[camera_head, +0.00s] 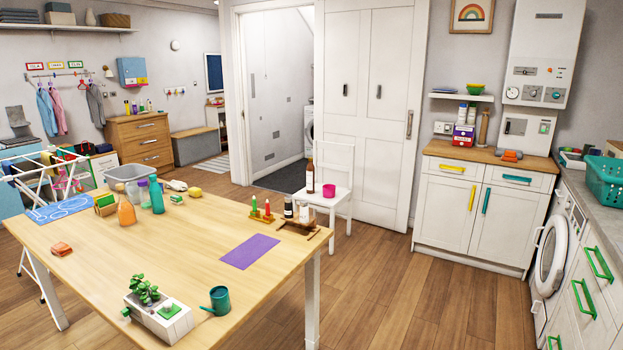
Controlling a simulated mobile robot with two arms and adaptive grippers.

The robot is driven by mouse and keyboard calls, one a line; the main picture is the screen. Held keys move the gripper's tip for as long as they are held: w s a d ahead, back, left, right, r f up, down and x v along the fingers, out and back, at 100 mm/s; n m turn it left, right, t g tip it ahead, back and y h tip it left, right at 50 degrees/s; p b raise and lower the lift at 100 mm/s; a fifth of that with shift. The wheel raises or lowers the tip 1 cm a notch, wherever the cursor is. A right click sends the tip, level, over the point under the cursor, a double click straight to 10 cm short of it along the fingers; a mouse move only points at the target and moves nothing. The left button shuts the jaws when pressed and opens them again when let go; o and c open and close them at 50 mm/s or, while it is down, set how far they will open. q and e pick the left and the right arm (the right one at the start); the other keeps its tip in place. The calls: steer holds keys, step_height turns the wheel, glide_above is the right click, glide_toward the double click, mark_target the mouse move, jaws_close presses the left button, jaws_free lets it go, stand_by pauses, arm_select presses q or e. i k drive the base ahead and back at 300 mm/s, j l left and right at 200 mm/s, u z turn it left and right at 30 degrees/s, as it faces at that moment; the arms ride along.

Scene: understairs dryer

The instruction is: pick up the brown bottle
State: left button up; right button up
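A tall brown bottle (310,177) with a pale label band stands upright at the left side of the seat of the white chair (335,197). A pink cup (328,190) stands on the seat to its right. The chair is behind the far right corner of the wooden table (190,250). A small dark bottle (288,208) stands at that corner, by a brown wooden rack (299,228). Neither of my grippers is in view.
The table also carries an orange bottle (126,212), a teal bottle (157,196), a purple mat (250,251), a planter (158,318) and a teal watering can (218,301). Open wooden floor (390,290) lies between the table and the white cabinet (480,208).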

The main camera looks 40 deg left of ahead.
mark_target(310, 169)
steer(key=i+j+u, duration=0.25)
steer(key=i, duration=0.35)
steer(key=i+j, duration=0.1)
steer(key=i, duration=0.95)
steer(key=i+j, duration=0.1)
steer(key=i, duration=0.95)
steer(key=i+u, duration=0.15)
steer(key=i, duration=0.35)
steer(key=i+l+u, duration=0.1)
steer(key=i, duration=0.4)
steer(key=i+l+u, duration=0.15)
steer(key=i, duration=0.35)
steer(key=i+l+u, duration=0.1)
steer(key=i+l, duration=0.15)
steer(key=i, duration=0.25)
